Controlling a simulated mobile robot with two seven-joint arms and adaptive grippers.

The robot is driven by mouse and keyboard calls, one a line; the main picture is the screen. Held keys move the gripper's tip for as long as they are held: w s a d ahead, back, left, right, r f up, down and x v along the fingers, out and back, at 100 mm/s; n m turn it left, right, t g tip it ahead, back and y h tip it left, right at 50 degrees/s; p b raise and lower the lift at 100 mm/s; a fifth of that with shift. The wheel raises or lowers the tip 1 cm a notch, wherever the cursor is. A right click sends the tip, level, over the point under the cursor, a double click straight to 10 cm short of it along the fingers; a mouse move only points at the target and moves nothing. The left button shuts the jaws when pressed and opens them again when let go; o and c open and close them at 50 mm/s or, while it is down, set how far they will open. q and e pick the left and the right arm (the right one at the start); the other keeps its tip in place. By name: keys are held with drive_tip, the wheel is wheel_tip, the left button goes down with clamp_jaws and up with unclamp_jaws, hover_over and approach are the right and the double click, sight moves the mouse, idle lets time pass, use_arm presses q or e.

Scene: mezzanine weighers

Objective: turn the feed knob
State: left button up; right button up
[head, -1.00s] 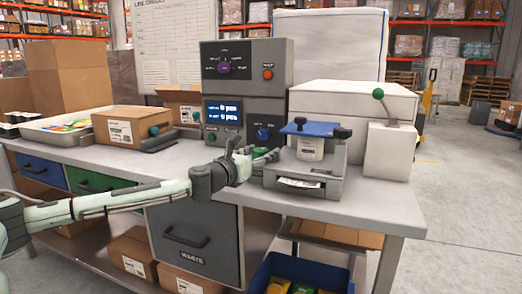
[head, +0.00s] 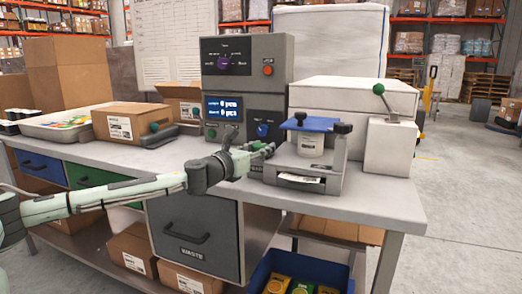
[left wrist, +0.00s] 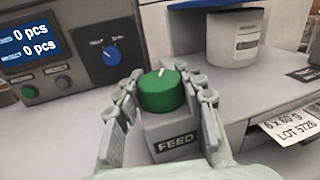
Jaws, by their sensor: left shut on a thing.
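The green feed knob (left wrist: 161,93) sits on a grey block labelled FEED (left wrist: 174,143) in the left wrist view. A pale mark on its top points away from my wrist, toward the machine. My left gripper (left wrist: 162,79) has one finger on each side of the knob and is shut on it. In the head view my left gripper (head: 256,150) reaches across the bench in front of the grey control unit, and its fingers hide the knob. My right gripper is not in view.
The control unit (head: 218,82) has a lit display (head: 223,108) and a blue knob (head: 263,130). A press-like device with a blue top (head: 311,124) holds a white tub (head: 310,145) close to the right. A green-tipped lever (head: 379,89) stands further right.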

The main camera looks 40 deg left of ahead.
use_arm(q)
drive_tip(key=m+g+h+b, duration=0.1)
drive_tip(key=m+h+b, duration=0.1)
drive_tip(key=h, duration=0.3)
drive_tip(key=m+g+h+b, duration=0.2)
drive_tip(key=m+h, duration=0.2)
drive_tip(key=shift+w+h+b, duration=0.1)
drive_tip(key=shift+h+b, duration=0.2)
drive_tip(key=shift+h, duration=0.1)
drive_tip(key=shift+r+m+h, duration=0.1)
drive_tip(key=shift+m+h, duration=0.5)
drive_tip(key=shift+m, duration=0.1)
drive_tip(key=shift+m+g+h, duration=0.4)
drive_tip(key=shift+g+h, duration=0.1)
drive_tip(key=shift+g, duration=0.1)
drive_tip(key=shift+d+m+g+h, duration=0.1)
drive_tip(key=shift+m+g+h, duration=1.6)
drive_tip(key=shift+g, duration=0.6)
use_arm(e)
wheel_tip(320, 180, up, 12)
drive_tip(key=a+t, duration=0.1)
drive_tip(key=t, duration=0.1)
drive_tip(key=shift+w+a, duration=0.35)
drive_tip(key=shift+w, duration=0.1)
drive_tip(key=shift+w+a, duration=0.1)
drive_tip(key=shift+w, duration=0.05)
use_arm(q)
drive_tip(key=o, duration=1.2)
drive_tip(key=shift+s, duration=0.2)
